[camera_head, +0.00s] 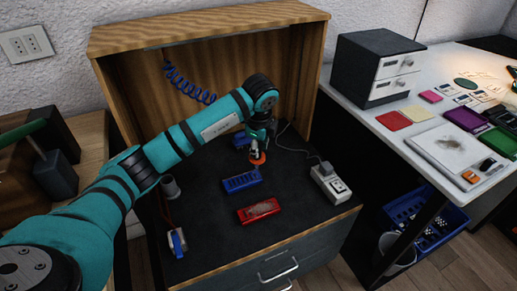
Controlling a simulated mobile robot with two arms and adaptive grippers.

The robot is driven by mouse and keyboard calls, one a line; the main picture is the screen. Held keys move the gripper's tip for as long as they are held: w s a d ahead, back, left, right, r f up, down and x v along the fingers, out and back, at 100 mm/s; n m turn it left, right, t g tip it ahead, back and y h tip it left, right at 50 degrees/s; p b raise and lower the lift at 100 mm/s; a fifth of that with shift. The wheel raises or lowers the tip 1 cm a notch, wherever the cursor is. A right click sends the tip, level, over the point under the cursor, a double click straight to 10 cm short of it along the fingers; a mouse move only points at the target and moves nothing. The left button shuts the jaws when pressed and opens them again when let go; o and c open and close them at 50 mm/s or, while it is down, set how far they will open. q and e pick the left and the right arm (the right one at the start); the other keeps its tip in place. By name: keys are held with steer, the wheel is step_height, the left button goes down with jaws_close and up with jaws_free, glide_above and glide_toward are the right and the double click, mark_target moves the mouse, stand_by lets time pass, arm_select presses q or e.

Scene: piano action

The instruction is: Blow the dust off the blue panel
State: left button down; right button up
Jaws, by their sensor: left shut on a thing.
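A blue panel (242,181) with dark slots lies flat on the dark top of the wooden booth's bench, near its middle. At this size I cannot tell whether dust lies on it. My left gripper (259,147) is above and behind the panel, apart from it. It is shut on a small tool with an orange part (257,158), whose shape is mostly hidden by the gripper. A blue coiled hose (190,88) hangs at the booth's back left and passes behind my arm. My right gripper is not in view.
A red panel (258,210) with a greyish patch lies in front of the blue one. A white power strip (330,184) stands at right, its cable running back. A grey cup (170,188) and a blue-and-white item (177,242) are at left. The booth walls bound the back and sides.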

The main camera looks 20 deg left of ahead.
arm_select(q)
steer(key=shift+w+a, duration=0.45)
steer(key=shift+a, duration=0.1)
steer(key=shift+s+a, duration=0.65)
steer(key=shift+s, duration=0.1)
steer(key=s+a+p, duration=0.1)
steer(key=s+a, duration=0.4)
steer(key=s, duration=0.1)
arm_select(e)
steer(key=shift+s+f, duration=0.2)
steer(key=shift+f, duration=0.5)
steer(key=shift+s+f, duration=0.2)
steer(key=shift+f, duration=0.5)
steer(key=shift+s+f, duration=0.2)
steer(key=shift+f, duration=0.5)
arm_select(q)
steer(key=shift+a, duration=0.1)
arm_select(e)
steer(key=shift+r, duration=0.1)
